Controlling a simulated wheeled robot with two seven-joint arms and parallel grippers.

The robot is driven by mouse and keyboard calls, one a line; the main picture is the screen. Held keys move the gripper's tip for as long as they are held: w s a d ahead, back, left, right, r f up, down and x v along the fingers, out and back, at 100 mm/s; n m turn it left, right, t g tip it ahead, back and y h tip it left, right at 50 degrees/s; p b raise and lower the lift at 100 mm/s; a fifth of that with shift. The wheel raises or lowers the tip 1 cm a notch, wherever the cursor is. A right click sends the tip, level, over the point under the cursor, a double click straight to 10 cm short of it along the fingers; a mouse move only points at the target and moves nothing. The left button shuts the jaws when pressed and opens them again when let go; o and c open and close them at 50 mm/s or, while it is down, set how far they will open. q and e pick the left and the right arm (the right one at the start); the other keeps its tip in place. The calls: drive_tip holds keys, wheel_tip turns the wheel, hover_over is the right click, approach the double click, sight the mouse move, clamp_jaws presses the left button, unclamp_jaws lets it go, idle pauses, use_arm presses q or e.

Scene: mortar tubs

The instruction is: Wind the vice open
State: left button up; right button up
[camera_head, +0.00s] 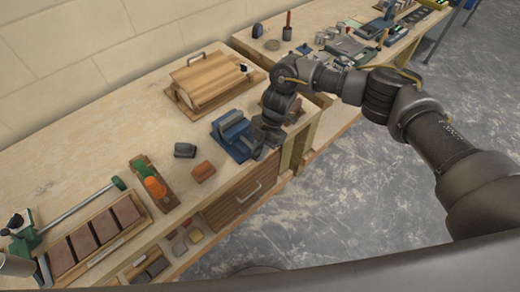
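The blue vice (229,128) stands on the wooden workbench, near its front edge and right end. My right arm reaches in from the right, over the floor and the bench corner. My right gripper (259,146) points down at the front side of the vice, touching it or very close to it. The vice's handle is not clear to see; the gripper seems to cover that side. The fingers are small and dark, so I cannot tell whether they are open or closed on anything. The gap between the vice jaws is too small to judge. My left gripper is not in view.
A wooden box with a handle (207,80) stands behind the vice. A dark block (185,150), a reddish-brown block (203,171) and an orange-topped tool (155,187) lie to its left. A drawer with a handle (240,192) is below. A second bench adjoins at upper right.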

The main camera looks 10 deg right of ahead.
clamp_jaws()
drive_tip(key=shift+s+a+r+t+h+p, duration=0.15)
drive_tip(key=shift+t+h+p, duration=0.35)
drive_tip(key=shift+h+p, duration=0.2)
drive_tip(key=t+h+p, duration=0.1)
drive_tip(key=t+h, duration=0.1)
drive_tip(key=shift+s+a+h+p, duration=0.1)
drive_tip(key=shift+a+h+p, duration=0.1)
drive_tip(key=shift+h+p, duration=0.2)
drive_tip(key=shift+t+h+p, duration=0.55)
drive_tip(key=shift+t+h, duration=0.05)
drive_tip(key=shift+h, duration=0.2)
drive_tip(key=o, duration=0.7)
unclamp_jaws()
drive_tip(key=shift+a, duration=0.1)
